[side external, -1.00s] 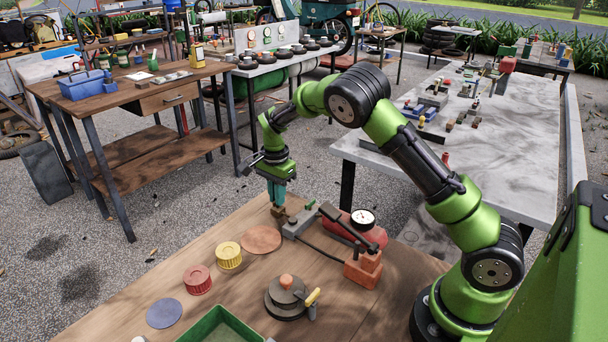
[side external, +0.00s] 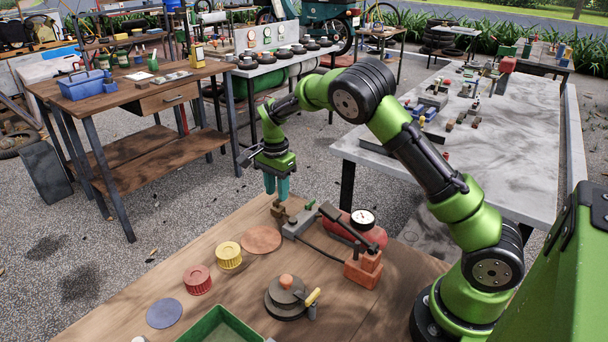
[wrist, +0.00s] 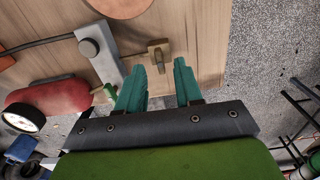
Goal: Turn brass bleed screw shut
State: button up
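The brass bleed screw (side external: 279,208) stands at the far edge of the wooden table, beside a grey block (side external: 299,221). In the wrist view the brass screw (wrist: 158,55) shows just beyond my fingertips, roughly in line with the gap between them. My gripper (side external: 277,194) points down above the screw with its teal fingers apart and nothing held. In the wrist view my gripper (wrist: 163,76) is open, with clear space between the fingers.
A red tank (side external: 357,229) with a gauge (side external: 362,218) and a red block (side external: 364,269) stand to the right of the screw. Yellow (side external: 229,255) and red (side external: 198,280) caps lie toward the front. A black hose runs near the grey block.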

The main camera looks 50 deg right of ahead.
notch_tip(320, 180, up, 15)
dwell(0.5)
jog(key=s+a+r+n+t+y, duration=0.1)
jog(key=s+a+n, duration=0.4)
jog(key=s, duration=0.8)
jog(key=s+a+r+n+t+y, duration=0.1)
jog(key=s+a+r+n+t, duration=0.1)
jog(key=s+a+n+t, duration=0.3)
jog(key=s+n+t, duration=0.1)
jog(key=s+n, duration=0.3)
jog(key=s, duration=0.4)
jog(key=shift+a+r, duration=0.15)
jog(key=shift+r, duration=0.25)
